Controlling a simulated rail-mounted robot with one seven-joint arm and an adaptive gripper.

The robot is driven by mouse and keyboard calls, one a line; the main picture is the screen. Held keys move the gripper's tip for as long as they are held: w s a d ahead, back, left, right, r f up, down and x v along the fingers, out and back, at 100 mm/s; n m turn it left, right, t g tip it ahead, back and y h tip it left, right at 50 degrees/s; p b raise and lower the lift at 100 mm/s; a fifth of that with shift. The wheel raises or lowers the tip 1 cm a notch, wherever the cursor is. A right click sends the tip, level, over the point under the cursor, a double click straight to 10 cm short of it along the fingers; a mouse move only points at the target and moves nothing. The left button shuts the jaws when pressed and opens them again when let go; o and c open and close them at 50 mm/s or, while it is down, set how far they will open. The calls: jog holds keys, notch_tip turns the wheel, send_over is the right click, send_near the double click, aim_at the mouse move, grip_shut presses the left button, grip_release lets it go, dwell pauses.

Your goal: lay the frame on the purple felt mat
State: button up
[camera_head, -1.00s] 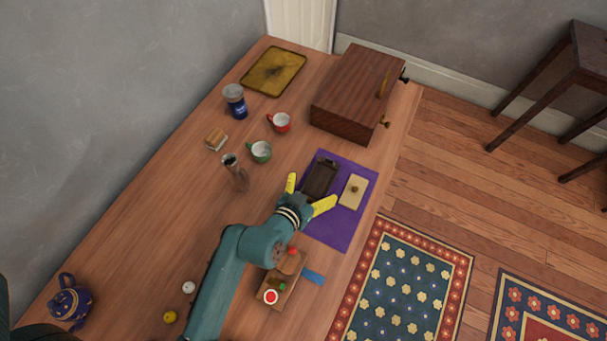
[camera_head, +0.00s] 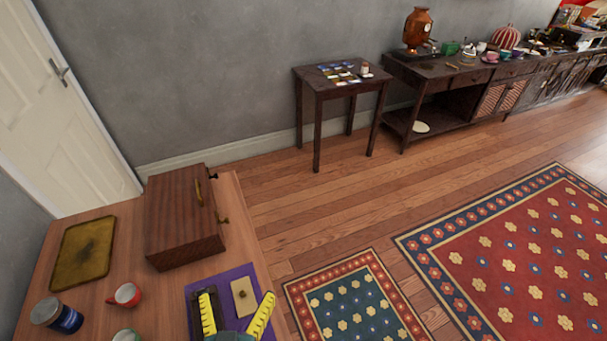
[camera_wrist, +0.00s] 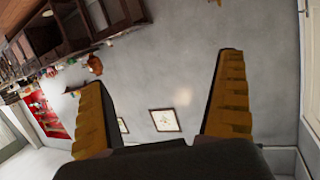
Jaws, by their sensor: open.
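A purple felt mat (camera_head: 238,271) lies on the wooden table. On it lies a dark, flat rectangular piece (camera_head: 196,304) that looks like the frame, mostly hidden behind one of my fingers. Beside it on the right lies a pale beige plate (camera_head: 243,300) with a small knob. My gripper (camera_head: 238,294) is open over the mat, its yellow fingers spread, as seen from the head. In the wrist view my gripper (camera_wrist: 160,70) has nothing between its fingers, and the view faces the room's wall.
A brown wooden box (camera_head: 184,218) stands behind the mat. The table's right edge runs close to the mat, with the floor and a rug (camera_head: 352,303) beyond.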

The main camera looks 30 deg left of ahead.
jog(key=w+d+r+m+t+h, duration=0.1)
jog(key=w+d+r+m+t, duration=0.1)
jog(key=w+d+r, duration=0.4)
jog(key=w+d+r+m+t+h, duration=0.2)
jog(key=w+d+r+t, duration=0.15)
jog(key=r, duration=0.45)
jog(key=d+r+m+t+h, duration=0.2)
jog(key=d+r+t+h, duration=0.2)
jog(key=d+r, duration=1.5)
jog(key=shift+s+d+r+m+h, duration=0.2)
jog(key=shift+s+d+m+h, duration=0.1)
jog(key=shift+d+h, duration=0.55)
jog(key=shift+a+t, duration=0.1)
jog(key=shift+t, duration=0.15)
notch_tip(320, 180, up, 40)
jog(key=p, duration=3.9)
jog(key=shift+f, duration=0.25)
jog(key=shift+h, duration=0.25)
